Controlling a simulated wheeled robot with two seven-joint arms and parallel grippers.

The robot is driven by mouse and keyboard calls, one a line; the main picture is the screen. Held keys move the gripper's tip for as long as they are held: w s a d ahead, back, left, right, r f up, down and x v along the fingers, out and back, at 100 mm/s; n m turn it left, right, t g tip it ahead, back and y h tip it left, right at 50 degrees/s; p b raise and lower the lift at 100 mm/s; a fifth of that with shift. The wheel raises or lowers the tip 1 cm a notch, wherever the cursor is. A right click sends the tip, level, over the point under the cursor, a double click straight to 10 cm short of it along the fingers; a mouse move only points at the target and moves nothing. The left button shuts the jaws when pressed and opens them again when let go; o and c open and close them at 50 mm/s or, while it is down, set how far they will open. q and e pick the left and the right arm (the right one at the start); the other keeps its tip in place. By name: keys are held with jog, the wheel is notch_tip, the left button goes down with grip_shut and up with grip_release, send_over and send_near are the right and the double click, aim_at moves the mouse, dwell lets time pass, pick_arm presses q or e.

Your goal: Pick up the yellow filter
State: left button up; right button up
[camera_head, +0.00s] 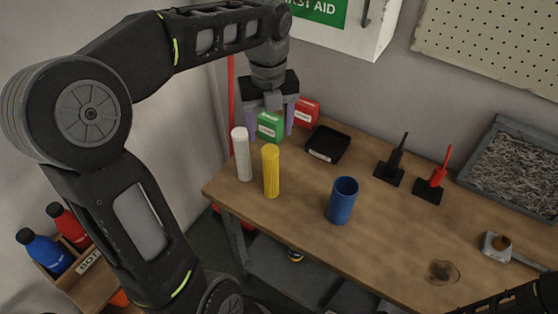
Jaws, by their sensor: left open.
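The yellow filter (271,172) is an upright yellow cylinder near the left end of the wooden table. A white cylinder (242,155) stands upright just to its left. My left gripper (271,133) points down, open, with its two fingers apart. In the picture it is just above and behind the yellow filter, with a green box (270,126) showing between the fingers. I see no contact with the filter. My right gripper is not in view; part of my right arm shows at the lower right corner.
On the wooden table (290,228) stand a blue cup (342,200), a black box (328,144), a red box (306,112), a black-handled tool (392,168), a red-handled tool (433,183) and a grey tray (515,165). A dark stain (442,272) lies near the front. A first aid cabinet (350,25) hangs above.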

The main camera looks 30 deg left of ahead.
aim_at(270, 150)
pick_arm(q)
jog(key=shift+s+r, duration=0.1)
jog(key=shift+s, duration=0.15)
jog(key=shift+d, duration=0.15)
jog(key=shift+f, duration=1.35)
notch_tip(270, 150, down, 5)
jog(key=shift+s+f+p, duration=0.1)
jog(key=shift+p, duration=0.5)
jog(key=shift+c, duration=0.2)
grip_shut()
